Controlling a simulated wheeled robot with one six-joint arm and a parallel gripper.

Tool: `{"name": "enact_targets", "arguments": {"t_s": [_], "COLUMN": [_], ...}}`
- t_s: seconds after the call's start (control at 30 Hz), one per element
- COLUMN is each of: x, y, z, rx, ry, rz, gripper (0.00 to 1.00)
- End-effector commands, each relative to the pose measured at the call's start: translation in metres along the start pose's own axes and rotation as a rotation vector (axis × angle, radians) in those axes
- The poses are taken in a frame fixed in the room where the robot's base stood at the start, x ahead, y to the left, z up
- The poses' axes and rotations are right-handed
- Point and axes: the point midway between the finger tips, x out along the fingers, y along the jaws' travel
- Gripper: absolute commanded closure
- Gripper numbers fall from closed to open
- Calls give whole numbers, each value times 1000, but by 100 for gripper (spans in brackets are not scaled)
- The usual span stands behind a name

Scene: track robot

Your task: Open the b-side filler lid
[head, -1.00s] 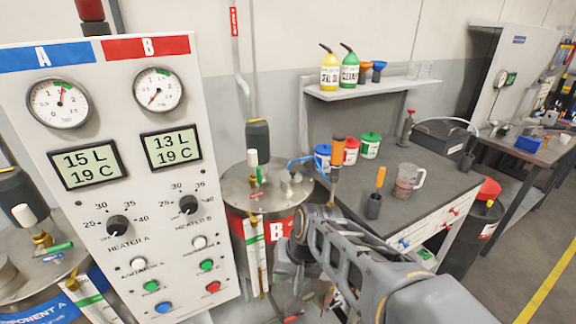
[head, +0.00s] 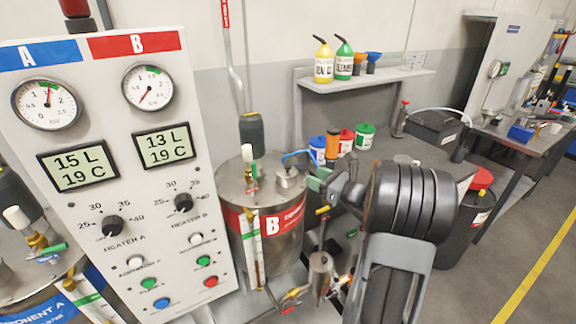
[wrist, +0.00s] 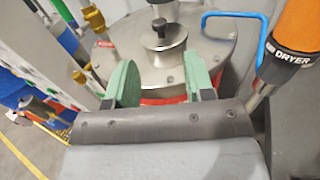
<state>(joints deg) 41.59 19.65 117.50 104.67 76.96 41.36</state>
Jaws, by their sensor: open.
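The b-side tank (head: 282,222) is a steel drum with a red B band, right of the control panel. Its small round filler lid (head: 287,178) with a knob on top sits flat on the tank top, looking shut. In the wrist view the filler lid (wrist: 162,57) and its knob (wrist: 161,28) lie just beyond my fingertips. My gripper (head: 318,180) is at the right edge of the tank top, with green finger pads. In the wrist view my gripper (wrist: 162,82) is open and empty, its fingers apart and short of the knob.
A blue curved bar (wrist: 262,32) rises right of the lid. An orange-topped dryer (wrist: 298,35) stands close on the right. A brass valve (wrist: 94,20) is on the left. The control panel (head: 115,170) stands left of the tank, the workbench (head: 425,135) behind right.

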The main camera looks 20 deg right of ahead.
Motion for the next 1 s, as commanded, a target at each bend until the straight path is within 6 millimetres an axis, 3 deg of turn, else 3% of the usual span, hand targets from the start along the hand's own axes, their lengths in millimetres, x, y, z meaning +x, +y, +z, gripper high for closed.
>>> {"name": "enact_targets", "arguments": {"t_s": [0.2, 0.5, 0.7, 1.0], "x": [45, 92, 108, 112], "y": [2, 2, 2, 1], "z": [2, 1, 0, 0], "rx": [-1, -3, -3, -4], "ry": [2, 3, 3, 2], "rz": [6, 5, 3, 3], "gripper": [52, 52, 52, 52]}}
